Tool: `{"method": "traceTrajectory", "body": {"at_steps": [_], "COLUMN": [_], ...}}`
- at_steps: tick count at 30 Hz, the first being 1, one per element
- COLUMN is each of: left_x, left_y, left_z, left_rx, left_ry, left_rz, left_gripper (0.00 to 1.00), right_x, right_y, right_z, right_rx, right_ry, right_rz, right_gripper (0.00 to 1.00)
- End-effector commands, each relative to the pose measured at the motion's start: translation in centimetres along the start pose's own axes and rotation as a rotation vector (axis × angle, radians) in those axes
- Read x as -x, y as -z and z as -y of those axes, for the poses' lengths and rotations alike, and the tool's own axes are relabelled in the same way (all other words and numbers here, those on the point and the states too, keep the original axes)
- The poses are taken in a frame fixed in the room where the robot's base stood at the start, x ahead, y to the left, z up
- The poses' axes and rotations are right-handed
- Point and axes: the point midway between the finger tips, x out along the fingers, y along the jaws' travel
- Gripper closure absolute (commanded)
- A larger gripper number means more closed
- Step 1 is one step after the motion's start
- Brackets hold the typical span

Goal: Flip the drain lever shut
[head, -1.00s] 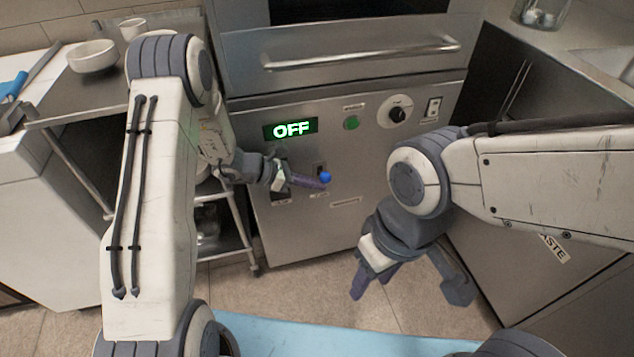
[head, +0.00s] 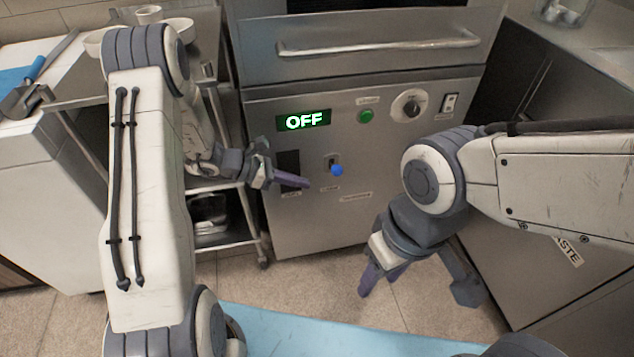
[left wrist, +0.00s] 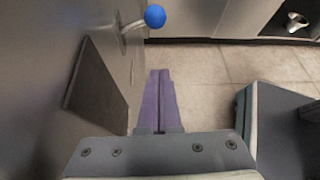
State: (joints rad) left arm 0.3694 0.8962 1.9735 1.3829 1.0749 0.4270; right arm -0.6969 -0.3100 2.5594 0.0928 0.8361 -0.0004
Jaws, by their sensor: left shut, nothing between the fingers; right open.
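The drain lever is a short metal stem with a blue ball knob (head: 337,170) on the steel machine's front panel (head: 400,150). In the left wrist view the blue knob (left wrist: 155,16) is at the top, its stem sticking out from the panel. My left gripper (head: 305,182) is shut and empty, its purple fingers just left of the knob and a little lower, apart from it. In the left wrist view its closed fingers (left wrist: 158,75) point toward the knob with a gap between. My right gripper (head: 415,290) is open and empty, low in front of the panel.
The panel has a green OFF display (head: 303,120), a green button (head: 366,116), a black dial (head: 411,105) and a switch (head: 450,102). A dark recess (head: 288,163) lies behind my left fingers. A wire-legged cart (head: 250,225) stands left; the floor (head: 330,280) before the machine is clear.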

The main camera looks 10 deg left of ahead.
Motion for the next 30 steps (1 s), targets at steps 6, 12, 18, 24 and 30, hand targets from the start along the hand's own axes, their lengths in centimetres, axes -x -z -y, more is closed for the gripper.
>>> {"method": "traceTrajectory", "body": {"at_steps": [6, 12, 18, 24, 30], "left_x": [2.5, 2.7, 2.7, 2.6, 1.2], "left_y": [0.0, 0.0, 0.0, -0.1, -3.4], "left_z": [-0.1, -0.1, -0.1, 0.0, 3.8], "left_rx": [0.001, 0.0, 0.0, -0.004, -0.19], "left_ry": [-0.001, 0.001, 0.001, 0.004, 0.134], "left_rz": [0.0, 0.0, 0.0, -0.001, -0.068], "left_gripper": [1.0, 1.0, 1.0, 1.0, 1.0], "right_x": [0.6, 0.6, 0.6, 0.6, 0.7], "right_y": [0.0, 0.0, 0.0, 0.0, 0.0], "right_z": [0.1, 0.1, 0.0, 0.0, 0.1], "right_rx": [0.0, 0.0, 0.0, 0.0, 0.0], "right_ry": [0.0, 0.0, 0.0, 0.0, 0.0], "right_rz": [0.001, 0.001, 0.001, 0.001, 0.001], "right_gripper": [0.5, 0.5, 0.5, 0.5, 0.5]}}
